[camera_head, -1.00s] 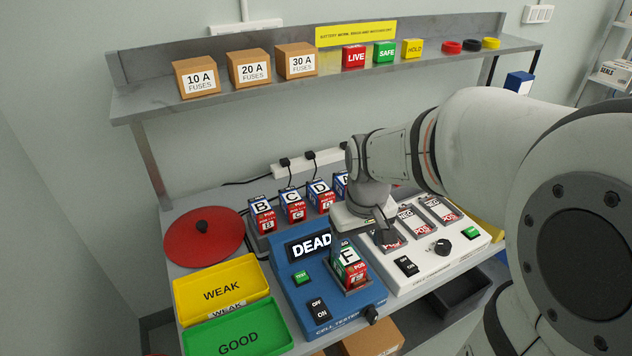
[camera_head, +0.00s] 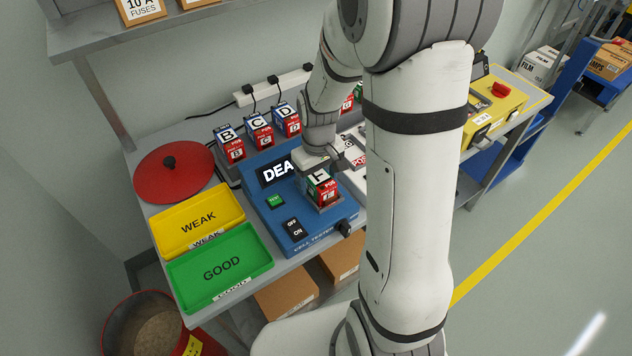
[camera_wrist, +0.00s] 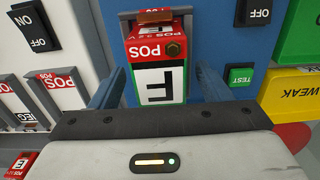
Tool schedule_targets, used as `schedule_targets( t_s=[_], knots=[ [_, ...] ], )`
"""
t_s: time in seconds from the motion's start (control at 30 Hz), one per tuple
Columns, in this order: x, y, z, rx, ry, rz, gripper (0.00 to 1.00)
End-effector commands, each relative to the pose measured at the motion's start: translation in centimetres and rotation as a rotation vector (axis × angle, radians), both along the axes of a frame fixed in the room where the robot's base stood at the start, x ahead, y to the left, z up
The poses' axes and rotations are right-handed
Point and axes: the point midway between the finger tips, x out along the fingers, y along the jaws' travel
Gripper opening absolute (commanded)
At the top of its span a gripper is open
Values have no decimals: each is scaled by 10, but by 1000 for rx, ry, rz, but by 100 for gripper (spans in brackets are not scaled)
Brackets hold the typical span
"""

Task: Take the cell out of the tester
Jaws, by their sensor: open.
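The cell F (camera_head: 322,187), red, white and dark green, stands in the slot of the blue cell tester (camera_head: 263,215). The tester's display (camera_head: 277,171) shows "DEA", its right end hidden behind my arm. In the wrist view the cell's lettered face and red POS end (camera_wrist: 160,50) lie between my two fingers. My gripper (camera_wrist: 158,82) is open, with one finger on each side of cell F and narrow gaps to it. In the head view my gripper sits just above and behind the cell, partly hidden by my wrist.
The yellow WEAK tray (camera_head: 168,225) and green GOOD tray (camera_head: 188,283) lie left of the tester, apparently empty. A red round lid (camera_head: 150,178) lies behind them. Cells B (camera_head: 229,146), C (camera_head: 259,131) and D (camera_head: 287,120) stand in a row behind. A white charger (camera_wrist: 70,40) adjoins the tester.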

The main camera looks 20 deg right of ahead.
Motion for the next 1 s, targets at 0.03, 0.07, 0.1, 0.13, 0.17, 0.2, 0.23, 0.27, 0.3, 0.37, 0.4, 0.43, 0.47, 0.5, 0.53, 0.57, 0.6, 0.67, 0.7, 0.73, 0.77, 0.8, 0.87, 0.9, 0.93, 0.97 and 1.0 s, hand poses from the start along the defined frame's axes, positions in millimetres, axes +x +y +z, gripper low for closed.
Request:
schedule_targets(
  t_s=[0.03, 0.07, 0.1, 0.13, 0.17, 0.2, 0.23, 0.27, 0.3, 0.37, 0.4, 0.43, 0.47, 0.5, 0.53, 0.57, 0.6, 0.67, 0.7, 0.73, 0.77, 0.8, 0.87, 0.9, 0.93, 0.97, 1.0],
  knots=[
    [0, 0, -2, 0, 0, 0, 71],
    [0, 0, -2, 0, 0, 0, 71],
    [0, 0, -2, 0, -1, 0, 71],
    [0, 0, -2, 0, -1, 0, 71],
    [0, 0, -2, 0, -1, 0, 71],
    [0, 0, -2, 0, -1, 0, 71],
    [0, 0, -2, 0, -1, 0, 71],
    [0, 0, -2, 0, -1, 0, 68],
    [0, 0, -2, 0, -1, 0, 65],
    [0, 0, -2, 0, -1, 1, 60],
    [0, 1, -2, 0, -1, 1, 57],
    [0, 1, -2, 0, -1, 1, 55],
    [0, 1, -2, 0, -1, 1, 52],
    [0, 1, -2, 0, -1, 1, 49],
    [0, 1, -2, 0, -1, 1, 46],
    [0, 1, -2, 0, -1, 1, 44],
    [0, 1, -2, 0, -1, 1, 41],
    [0, 1, -2, 0, -1, 1, 36],
    [0, 1, -2, 0, -1, 1, 32],
    [0, 1, -2, 0, -1, 1, 30],
    [0, 1, -2, 0, -1, 1, 28],
    [0, 1, -2, 0, -1, 1, 24],
    [0, 1, -2, 0, -1, 1, 19],
    [0, 1, -2, 0, -1, 1, 16],
    [0, 1, -2, 0, -1, 1, 14],
    [0, 1, -2, 0, -1, 2, 11],
    [0, 1, -2, 0, -1, 2, 8]
  ],
)
